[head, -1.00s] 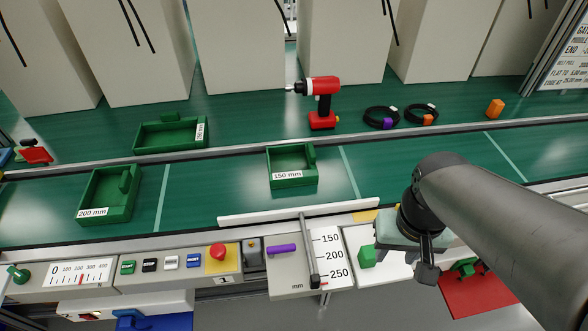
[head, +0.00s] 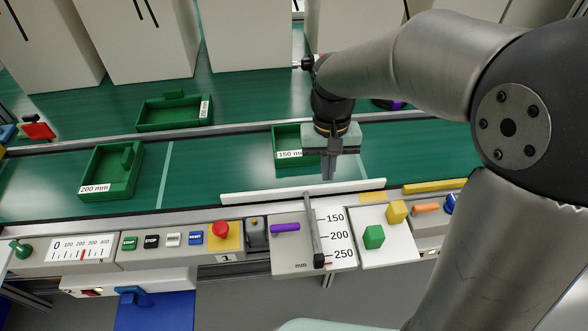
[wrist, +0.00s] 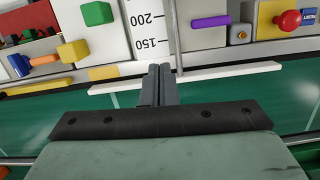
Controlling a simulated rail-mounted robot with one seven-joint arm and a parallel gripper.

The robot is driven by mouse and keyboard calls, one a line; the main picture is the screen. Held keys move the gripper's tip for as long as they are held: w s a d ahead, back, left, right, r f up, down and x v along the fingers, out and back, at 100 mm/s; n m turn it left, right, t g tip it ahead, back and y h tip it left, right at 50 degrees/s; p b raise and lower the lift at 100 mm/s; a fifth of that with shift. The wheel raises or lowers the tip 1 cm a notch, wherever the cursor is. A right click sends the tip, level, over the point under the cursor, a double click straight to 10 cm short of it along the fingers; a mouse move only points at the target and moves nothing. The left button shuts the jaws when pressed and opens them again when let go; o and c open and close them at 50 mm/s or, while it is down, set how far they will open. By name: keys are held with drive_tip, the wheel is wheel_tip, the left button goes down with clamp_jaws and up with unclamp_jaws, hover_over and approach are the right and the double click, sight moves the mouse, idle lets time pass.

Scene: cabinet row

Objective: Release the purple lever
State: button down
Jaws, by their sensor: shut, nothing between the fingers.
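The purple lever (head: 285,227) is a short bar lying sideways on the grey panel, left of the mm scale. It also shows in the wrist view (wrist: 211,22), right of the scale and rail. My gripper (head: 328,180) is shut and empty. It hangs fingers down over the belt, beside the green 150 mm tray, behind the white bar and apart from the lever. In the wrist view the closed fingers (wrist: 160,72) point toward the scale, with the lever off to the right.
The mm scale (head: 336,235) has a black slider (head: 318,261) on a grey rail. A white bar (head: 302,192) runs along the belt edge. A red button (head: 221,229) is left of the lever. Green (head: 374,237) and yellow (head: 396,211) blocks stand right of the scale.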

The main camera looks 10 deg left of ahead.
sight(285, 230)
drive_tip(key=w+a+f+n+g, duration=0.1)
drive_tip(key=w+a+f, duration=0.2)
drive_tip(key=a, duration=0.7)
drive_tip(key=shift+w+f+b, duration=0.2)
drive_tip(key=shift+f+b, duration=0.2)
drive_tip(key=shift+f, duration=0.55)
drive_tip(key=x, duration=0.9)
drive_tip(key=shift+f, duration=0.15)
drive_tip(key=s, duration=0.1)
drive_tip(key=s+d+p, duration=0.1)
drive_tip(key=s, duration=0.1)
drive_tip(key=shift+f, duration=0.25)
drive_tip(key=shift+s+d+f, duration=0.1)
drive_tip(key=shift+s, duration=0.4)
drive_tip(key=shift+d+m, duration=0.15)
drive_tip(key=shift+m, duration=0.15)
